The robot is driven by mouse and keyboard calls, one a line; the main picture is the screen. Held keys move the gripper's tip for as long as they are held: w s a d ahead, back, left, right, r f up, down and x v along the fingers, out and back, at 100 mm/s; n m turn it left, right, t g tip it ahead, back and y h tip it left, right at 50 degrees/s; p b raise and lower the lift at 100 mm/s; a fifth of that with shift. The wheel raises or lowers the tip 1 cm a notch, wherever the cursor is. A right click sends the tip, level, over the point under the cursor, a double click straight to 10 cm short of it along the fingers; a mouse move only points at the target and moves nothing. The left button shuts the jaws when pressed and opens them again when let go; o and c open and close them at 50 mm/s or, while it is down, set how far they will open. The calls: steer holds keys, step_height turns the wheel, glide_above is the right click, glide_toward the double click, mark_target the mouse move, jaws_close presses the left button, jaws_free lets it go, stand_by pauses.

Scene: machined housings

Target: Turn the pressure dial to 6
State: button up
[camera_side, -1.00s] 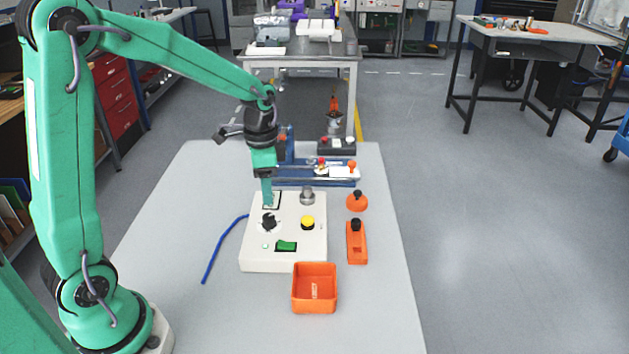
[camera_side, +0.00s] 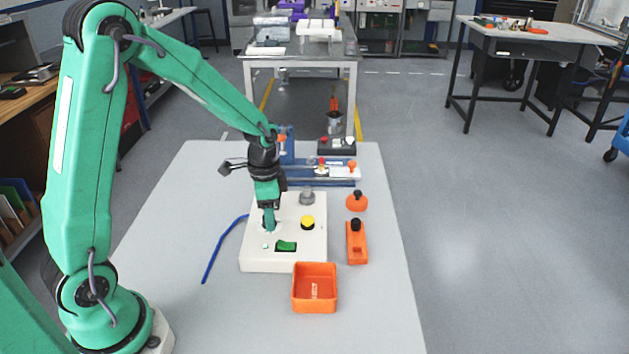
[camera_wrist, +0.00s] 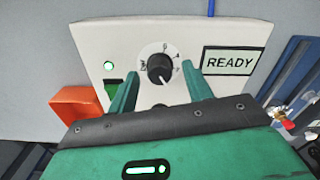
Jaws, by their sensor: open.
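The pressure dial (camera_wrist: 160,68) is a black knob on a round white scale on the white control panel (camera_wrist: 95,40). In the wrist view it lies between the two green fingertips of my gripper (camera_wrist: 161,72), with a gap on each side. The scale figures are too small to read surely, and I cannot tell which one the knob points at. In the side view my gripper (camera_side: 270,226) reaches down over the panel (camera_side: 285,262) and hides the dial. The jaws are open.
A sign reading READY (camera_wrist: 229,61) sits beside the dial. The panel also bears a yellow button (camera_side: 307,222), a green switch (camera_side: 286,246) and a grey knob (camera_side: 307,197). An orange bin (camera_side: 314,289) stands in front. A blue cable (camera_side: 222,247) lies left.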

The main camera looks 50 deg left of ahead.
steer(key=shift+c, duration=0.2)
steer(key=c, duration=0.9)
